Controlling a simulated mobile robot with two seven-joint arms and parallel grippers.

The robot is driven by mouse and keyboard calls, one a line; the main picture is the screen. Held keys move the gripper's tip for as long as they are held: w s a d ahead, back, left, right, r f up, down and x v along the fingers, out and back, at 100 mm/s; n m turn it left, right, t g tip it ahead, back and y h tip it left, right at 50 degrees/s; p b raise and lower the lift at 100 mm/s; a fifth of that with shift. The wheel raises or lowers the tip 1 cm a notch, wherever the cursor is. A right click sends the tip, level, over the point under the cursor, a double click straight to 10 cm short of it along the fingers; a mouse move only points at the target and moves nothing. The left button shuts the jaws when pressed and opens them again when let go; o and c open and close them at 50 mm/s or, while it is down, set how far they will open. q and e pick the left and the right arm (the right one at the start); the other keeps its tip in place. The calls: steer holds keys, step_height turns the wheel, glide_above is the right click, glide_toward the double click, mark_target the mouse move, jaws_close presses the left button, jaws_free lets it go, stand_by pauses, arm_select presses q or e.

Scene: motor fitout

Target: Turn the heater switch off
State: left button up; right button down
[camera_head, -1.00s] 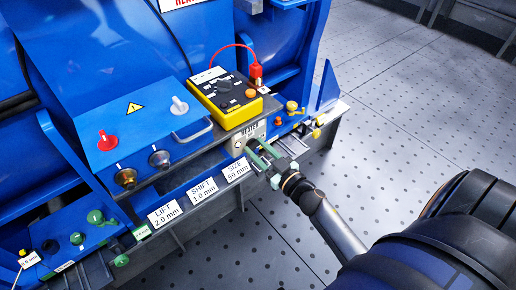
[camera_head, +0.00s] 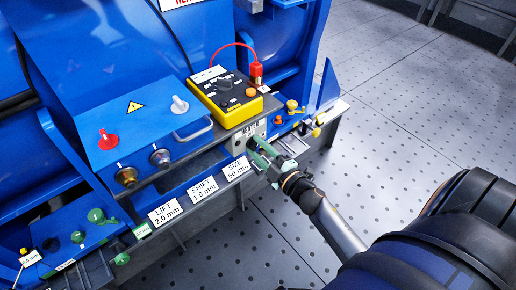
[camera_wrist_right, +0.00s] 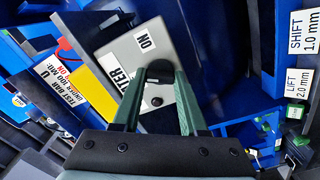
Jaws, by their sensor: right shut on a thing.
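The heater switch box (camera_head: 248,137) is a small grey box with a HEATER label, on the front edge of the blue machine below the yellow meter. In the right wrist view its grey face (camera_wrist_right: 152,45) carries an ON label and part of the HEATER label. A black switch knob (camera_wrist_right: 160,71) sits on that face, between the green fingertips. My right gripper (camera_head: 257,153) reaches in from the lower right and is shut on the knob; it also shows in the right wrist view (camera_wrist_right: 160,78). The fingertips partly hide the knob. My left gripper is out of view.
The yellow meter (camera_head: 227,97) with a red plug (camera_head: 256,72) stands just above the box. A metal handle (camera_head: 193,131) and a shelf edge with SIZE, SHIFT and LIFT labels (camera_head: 203,190) lie to the left. Brass fittings (camera_head: 292,106) are to the right. The floor is clear.

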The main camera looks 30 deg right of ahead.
steer(key=n, duration=0.4)
steer(key=shift+f+b, duration=0.1)
steer(key=shift+b, duration=0.25)
steer(key=shift+n, duration=1)
steer(key=shift+c, duration=2.2)
jaws_free()
steer(key=shift+s, duration=0.1)
steer(key=s+d, duration=0.1)
steer(key=s, duration=1.1)
steer(key=shift+s, duration=0.2)
steer(key=shift+w, duration=0.1)
